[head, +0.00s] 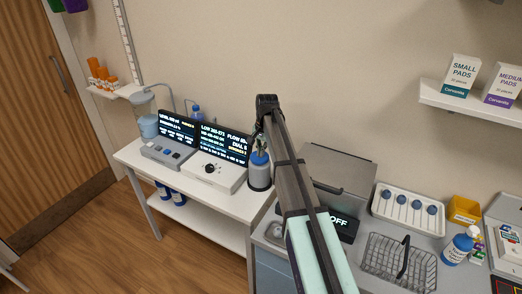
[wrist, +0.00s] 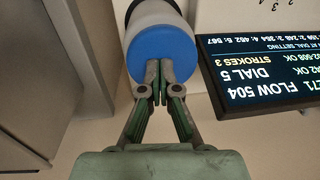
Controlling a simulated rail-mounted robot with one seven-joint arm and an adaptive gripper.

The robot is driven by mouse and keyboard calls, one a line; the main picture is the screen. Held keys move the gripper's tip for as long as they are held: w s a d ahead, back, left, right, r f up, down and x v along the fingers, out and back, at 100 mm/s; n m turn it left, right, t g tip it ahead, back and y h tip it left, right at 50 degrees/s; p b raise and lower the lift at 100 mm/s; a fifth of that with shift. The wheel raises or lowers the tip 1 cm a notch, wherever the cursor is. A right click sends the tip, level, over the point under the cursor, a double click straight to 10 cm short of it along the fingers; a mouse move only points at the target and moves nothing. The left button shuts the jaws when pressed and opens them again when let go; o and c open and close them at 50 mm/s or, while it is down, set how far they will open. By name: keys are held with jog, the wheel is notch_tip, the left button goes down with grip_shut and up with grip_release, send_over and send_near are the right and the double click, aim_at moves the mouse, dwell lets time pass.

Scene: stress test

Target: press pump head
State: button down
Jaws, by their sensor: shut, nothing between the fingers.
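A grey cylindrical pump container (head: 259,178) with a blue top (head: 258,158) stands at the right end of the white table. My gripper (head: 261,145) is directly above it, pointing down, with its fingers together. In the wrist view the fingertips (wrist: 159,68) overlap the blue round top (wrist: 160,45), and the light container body (wrist: 155,12) shows beyond it. The fingers are shut and hold nothing. They are at or very close to the blue top; I cannot tell whether they touch it or how far it is pressed.
A dark display (wrist: 265,70) beside the container reads "FLOW 504", "DIAL 5" and "STROKES 3". A white dial box (head: 217,172) and a button box (head: 167,152) stand left of the container. A grey lidded box (head: 335,170) and a wire basket (head: 385,268) are to the right.

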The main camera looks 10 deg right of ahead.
aim_at(264, 156)
jog(key=shift+s+f, duration=0.1)
notch_tip(264, 156, up, 5)
jog(key=p, duration=0.3)
jog(key=shift+d, duration=0.15)
jog(key=shift+d+r+b, duration=0.1)
jog(key=shift+r+b, duration=0.15)
jog(key=shift+b, duration=0.5)
notch_tip(264, 156, up, 9)
jog(key=b, duration=0.2)
jog(key=shift+s+d+f, duration=0.2)
jog(key=shift+s+d, duration=0.05)
jog(key=shift+d, duration=0.1)
